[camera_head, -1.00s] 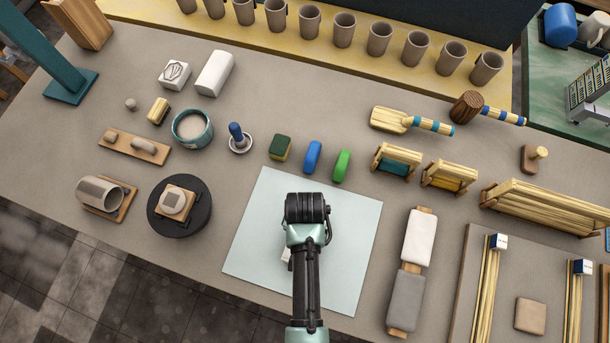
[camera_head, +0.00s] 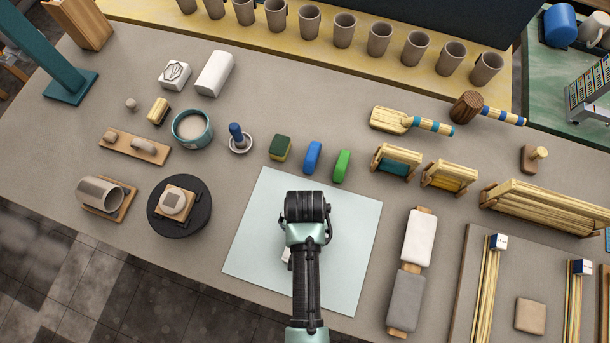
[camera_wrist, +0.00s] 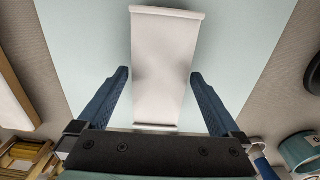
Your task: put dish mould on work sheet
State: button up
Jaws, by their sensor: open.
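A long white block with a raised lip at each end, which I take for the dish mould (camera_wrist: 163,55), lies on the pale blue-green work sheet (camera_wrist: 80,40). In the head view only a small white corner of the mould (camera_head: 287,256) shows beside my arm, over the middle of the work sheet (camera_head: 350,220). My gripper (camera_wrist: 160,74) is open, its two blue fingers one on each side of the mould. Small gaps seem to show between fingers and mould. In the head view my arm hides the fingers.
Sponge (camera_head: 280,148), blue tool (camera_head: 312,157) and green tool (camera_head: 342,165) lie just behind the sheet. A black wheel (camera_head: 160,228) stands left; white (camera_head: 419,238) and grey (camera_head: 405,302) slabs lie right. Two white blocks, one shell-marked (camera_head: 175,74), one rounded (camera_head: 215,73), stand at back left.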

notch_tip(320, 180, up, 10)
jog(key=w+r+n+t, duration=0.1)
jog(key=w+r+t, duration=0.8)
jog(key=w+r, duration=0.85)
jog(key=w+r+t, duration=0.2)
jog(key=r+t, duration=0.1)
jog(key=r, duration=0.5)
jog(key=w+r+t, duration=0.2)
jog(key=w+r, duration=0.1)
jog(key=r, duration=0.6)
notch_tip(320, 180, up, 16)
jog(key=s+r+n+t, duration=0.1)
jog(key=s+n+t, duration=0.1)
jog(key=t, duration=0.4)
jog(key=s+r+t, duration=0.3)
jog(key=s+r, duration=0.2)
jog(key=r, duration=0.3)
jog(key=s+r+t, duration=0.4)
jog(key=s+r, duration=0.2)
jog(key=r, duration=0.2)
jog(key=shift+r+n, duration=0.3)
jog(key=shift+r, duration=0.1)
jog(key=shift+d+f, duration=0.1)
